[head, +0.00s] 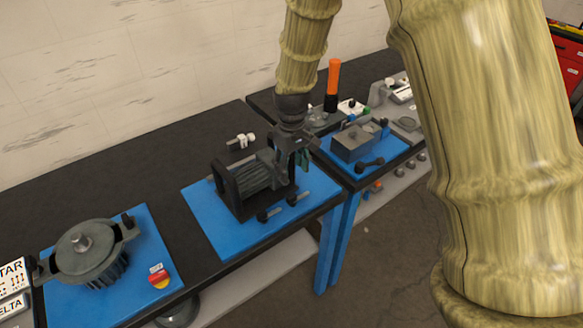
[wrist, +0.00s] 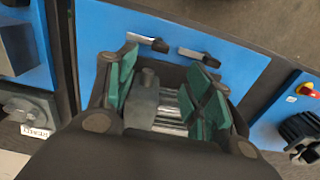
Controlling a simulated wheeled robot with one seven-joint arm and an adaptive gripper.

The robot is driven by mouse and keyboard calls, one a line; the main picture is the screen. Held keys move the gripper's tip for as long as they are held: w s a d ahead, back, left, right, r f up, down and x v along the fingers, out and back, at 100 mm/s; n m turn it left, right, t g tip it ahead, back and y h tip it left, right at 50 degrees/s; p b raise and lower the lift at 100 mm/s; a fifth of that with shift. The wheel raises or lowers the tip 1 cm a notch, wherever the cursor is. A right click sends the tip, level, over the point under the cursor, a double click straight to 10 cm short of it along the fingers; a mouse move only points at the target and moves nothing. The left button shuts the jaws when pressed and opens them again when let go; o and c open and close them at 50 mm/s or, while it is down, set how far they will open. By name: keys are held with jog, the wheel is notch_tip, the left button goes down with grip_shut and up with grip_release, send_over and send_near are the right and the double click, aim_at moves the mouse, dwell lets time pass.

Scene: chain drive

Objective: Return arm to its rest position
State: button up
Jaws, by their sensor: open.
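My gripper (head: 299,157) is above the right end of a dark machine with ribbed grey cylinders (head: 243,186), which stands on a blue mat (head: 236,239) on the black bench. In the wrist view the green-padded fingers of my gripper (wrist: 163,88) are spread apart. A dark grey block with a round knob (wrist: 146,95) and silver rods (wrist: 171,104) show between them. I cannot tell whether the fingers touch the machine. My arm rises from the gripper, bends above the view and comes down at the right.
A round motor-like unit (head: 86,248) and a red-and-yellow button (head: 158,277) are at left. A grey box (head: 353,143) and an upright orange handle (head: 333,77) stand on the right bench.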

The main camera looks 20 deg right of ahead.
jog(key=shift+f, duration=0.1)
jog(key=s+d+f+m, duration=0.1)
jog(key=s+f, duration=0.3)
jog(key=f, duration=0.3)
jog(key=s+d+f, duration=0.1)
jog(key=s+f, duration=0.2)
jog(key=f, duration=0.3)
jog(key=s+d+f+m, duration=0.1)
jog(key=s+f, duration=0.5)
jog(key=s, duration=0.4)
jog(key=s+f+m, duration=0.1)
jog(key=s+f, duration=0.5)
jog(key=s, duration=0.4)
jog(key=s+d+f+m, duration=0.1)
jog(key=s+f, duration=0.4)
jog(key=s, duration=0.4)
notch_tip(320, 180, down, 6)
jog(key=s+b, duration=0.1)
jog(key=b, duration=0.5)
jog(key=shift+f, duration=0.25)
